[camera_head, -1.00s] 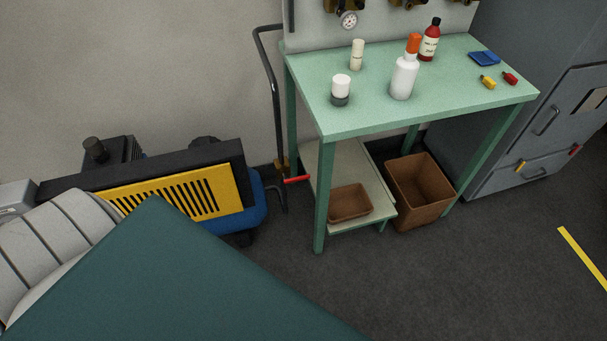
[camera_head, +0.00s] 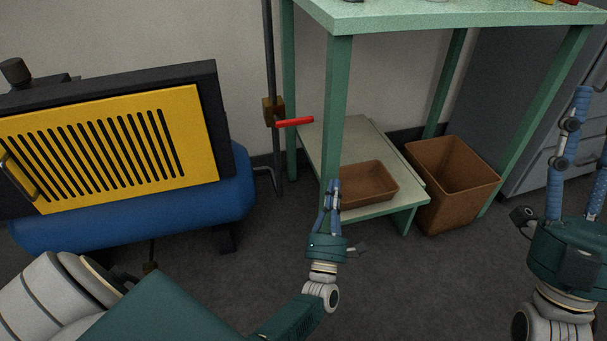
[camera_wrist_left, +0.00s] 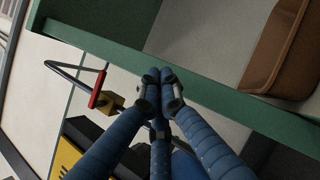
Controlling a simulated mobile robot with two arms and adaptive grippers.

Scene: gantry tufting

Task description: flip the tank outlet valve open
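The outlet valve has a brass body (camera_head: 272,111) on a dark vertical pipe (camera_head: 268,60) and a red lever (camera_head: 295,122) pointing right, across the pipe. In the left wrist view the red lever (camera_wrist_left: 98,89) and brass body (camera_wrist_left: 112,103) show left of the fingers. The blue tank (camera_head: 130,222) stands left of the pipe. My left gripper (camera_head: 333,184) has its blue fingertips together, with nothing visible between them; it is below and right of the lever, apart from it. My right gripper (camera_head: 594,100) is at the right edge, fingers apart, partly out of frame.
A green table (camera_head: 450,15) has a leg (camera_head: 335,100) just right of the lever. Its lower shelf (camera_head: 320,150) holds a brown tray (camera_head: 370,182). A brown bin (camera_head: 450,185) stands right of it. A yellow slotted panel (camera_head: 195,130) sits above the tank. The floor in front is clear.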

